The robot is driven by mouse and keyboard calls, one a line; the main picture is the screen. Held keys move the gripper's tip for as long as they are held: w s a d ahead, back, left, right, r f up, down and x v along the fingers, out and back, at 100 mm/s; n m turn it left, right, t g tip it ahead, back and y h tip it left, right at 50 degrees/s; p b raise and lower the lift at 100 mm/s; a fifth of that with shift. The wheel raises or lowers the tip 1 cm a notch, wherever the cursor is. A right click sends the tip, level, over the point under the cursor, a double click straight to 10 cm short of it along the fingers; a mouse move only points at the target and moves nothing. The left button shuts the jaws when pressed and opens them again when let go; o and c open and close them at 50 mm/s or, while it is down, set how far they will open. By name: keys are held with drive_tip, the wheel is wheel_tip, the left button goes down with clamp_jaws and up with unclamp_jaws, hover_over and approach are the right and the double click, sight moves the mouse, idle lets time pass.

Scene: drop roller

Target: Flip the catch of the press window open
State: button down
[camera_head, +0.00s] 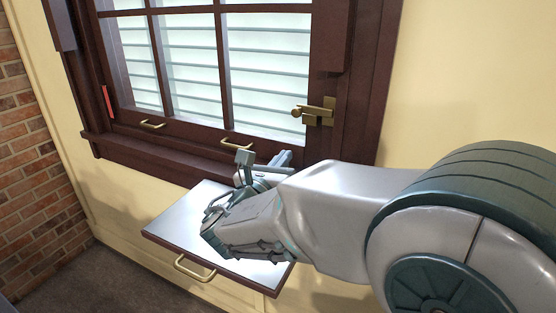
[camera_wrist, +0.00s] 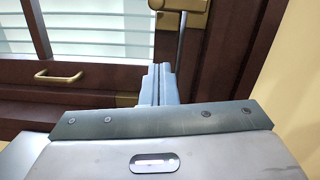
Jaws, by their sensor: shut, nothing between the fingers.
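The press window (camera_head: 190,60) has a dark brown wooden frame and several panes. Its brass catch (camera_head: 316,111) sits at the right side of the sash, its knob end pointing left over the glass. Part of the catch also shows at the top of the wrist view (camera_wrist: 180,6). My gripper (camera_head: 285,158) is below and a little left of the catch, in front of the lower frame, apart from it in the head view. In the wrist view its fingers (camera_wrist: 160,84) are together and empty, pointing up towards the catch. The fingertips are small and partly hidden in the head view.
Two brass pull handles sit on the lower sash, a left one (camera_head: 152,124) and a right one (camera_head: 236,145). A pale board with a dark edge and a brass handle (camera_head: 194,268) juts out under my forearm. A brick wall (camera_head: 30,150) stands at left.

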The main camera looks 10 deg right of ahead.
sight(312, 113)
drive_tip(key=w+d+r+p, duration=0.1)
drive_tip(key=w+d+r, duration=0.2)
drive_tip(key=w+r, duration=0.1)
drive_tip(key=shift+w+r, duration=0.2)
drive_tip(key=shift+w, duration=0.6)
drive_tip(key=shift+d, duration=0.25)
drive_tip(key=shift+a, duration=0.15)
